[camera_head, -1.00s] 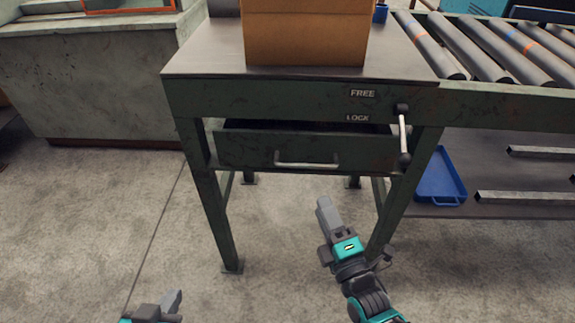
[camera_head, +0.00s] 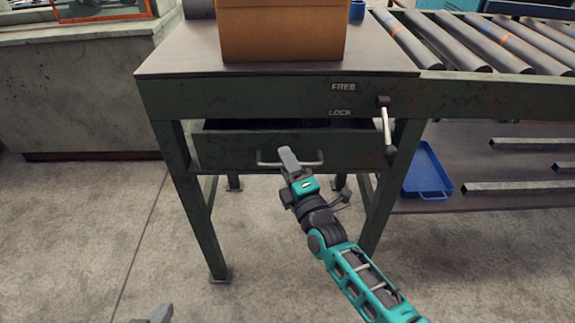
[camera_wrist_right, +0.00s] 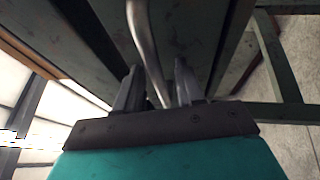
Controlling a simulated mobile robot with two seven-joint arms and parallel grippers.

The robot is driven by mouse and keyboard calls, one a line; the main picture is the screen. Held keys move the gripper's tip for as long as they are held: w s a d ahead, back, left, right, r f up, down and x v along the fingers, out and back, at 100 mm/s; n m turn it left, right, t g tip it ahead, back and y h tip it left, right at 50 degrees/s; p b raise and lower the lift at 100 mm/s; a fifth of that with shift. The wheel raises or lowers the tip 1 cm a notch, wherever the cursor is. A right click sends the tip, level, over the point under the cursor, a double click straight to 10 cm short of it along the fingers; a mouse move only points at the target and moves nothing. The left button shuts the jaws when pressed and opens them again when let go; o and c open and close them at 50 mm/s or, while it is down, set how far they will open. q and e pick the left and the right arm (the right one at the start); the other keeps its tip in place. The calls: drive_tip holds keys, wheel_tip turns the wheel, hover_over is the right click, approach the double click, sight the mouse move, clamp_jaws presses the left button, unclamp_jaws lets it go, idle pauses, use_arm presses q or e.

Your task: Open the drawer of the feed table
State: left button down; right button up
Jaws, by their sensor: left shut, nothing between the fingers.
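The feed table (camera_head: 270,97) is dark green metal with a grey top. Its drawer (camera_head: 225,150) hangs under the apron, with a dark gap above its front. A pale bar handle (camera_head: 268,163) runs across the drawer front and also shows in the right wrist view (camera_wrist_right: 143,35). My right gripper (camera_head: 288,155) is at the handle; in the wrist view its fingers (camera_wrist_right: 158,88) stand apart on either side of the bar, with visible space between. A lever (camera_head: 387,128) hangs down at the right, near the FREE and LOCK labels. My left gripper (camera_head: 158,314) is shut and empty at the bottom edge, mostly cut off.
A cardboard box (camera_head: 282,32) stands on the table top. A roller conveyor (camera_head: 480,45) adjoins on the right, with a blue tray (camera_head: 428,172) on the shelf below. Table legs flank the drawer. The floor (camera_head: 90,240) in front and to the left is clear.

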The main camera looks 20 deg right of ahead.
clamp_jaws()
idle(0.3)
idle(0.3)
